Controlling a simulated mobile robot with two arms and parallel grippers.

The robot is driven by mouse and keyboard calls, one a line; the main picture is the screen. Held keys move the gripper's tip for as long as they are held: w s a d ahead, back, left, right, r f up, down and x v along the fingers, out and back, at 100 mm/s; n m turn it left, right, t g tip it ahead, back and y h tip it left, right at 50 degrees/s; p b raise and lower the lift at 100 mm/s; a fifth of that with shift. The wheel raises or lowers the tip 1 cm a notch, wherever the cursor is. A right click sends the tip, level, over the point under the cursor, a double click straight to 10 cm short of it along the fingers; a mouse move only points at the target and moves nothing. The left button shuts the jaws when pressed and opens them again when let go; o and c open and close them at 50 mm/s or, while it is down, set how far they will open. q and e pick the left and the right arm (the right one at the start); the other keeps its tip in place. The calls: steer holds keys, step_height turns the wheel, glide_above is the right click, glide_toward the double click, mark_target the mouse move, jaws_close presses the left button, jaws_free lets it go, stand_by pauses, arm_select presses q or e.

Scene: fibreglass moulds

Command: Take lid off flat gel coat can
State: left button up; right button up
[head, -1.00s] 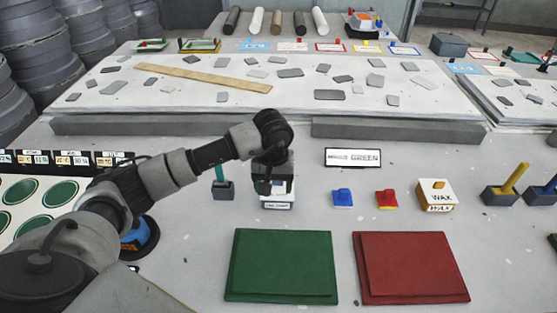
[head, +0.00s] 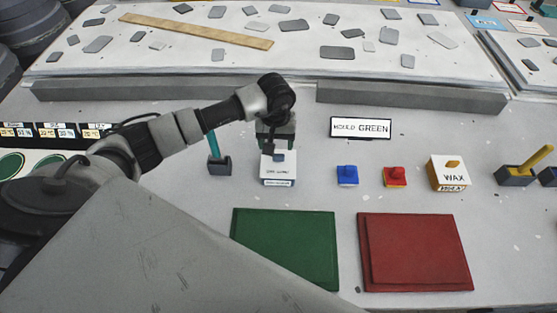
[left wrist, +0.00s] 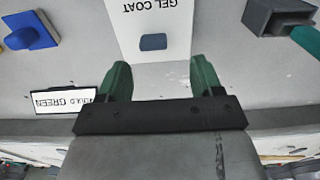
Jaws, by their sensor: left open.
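The flat gel coat can (head: 278,171) is a white block-like can with a dark blue knob (head: 279,157) on its lid, on the grey table. In the left wrist view the white lid (left wrist: 155,18) reads "GEL COAT" upside down, with the blue knob (left wrist: 153,42) near its edge. My left gripper (head: 277,146) is at the can's far side, above or beside the knob. In the left wrist view its two green fingers (left wrist: 160,75) are spread apart with nothing between them, and the knob lies just beyond the fingertips. My right gripper is not in view.
A blue knobbed block (head: 347,176), a red one (head: 395,177) and a wax box (head: 449,173) stand to the right. A brush holder (head: 219,166) is left of the can. The "MOULD GREEN" sign (head: 360,128) stands behind. Green (head: 285,248) and red (head: 415,252) panels lie in front.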

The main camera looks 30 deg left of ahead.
mark_target(279, 155)
arm_select(q)
steer(key=f+p, duration=0.1)
steer(key=f, duration=0.1)
steer(key=d+f+p, duration=0.1)
steer(key=f, duration=0.1)
steer(key=shift+s+f, duration=0.15)
steer(key=shift+f, duration=0.4)
steer(key=shift+c, duration=0.3)
steer(key=c, duration=0.9)
steer(key=shift+c, duration=0.2)
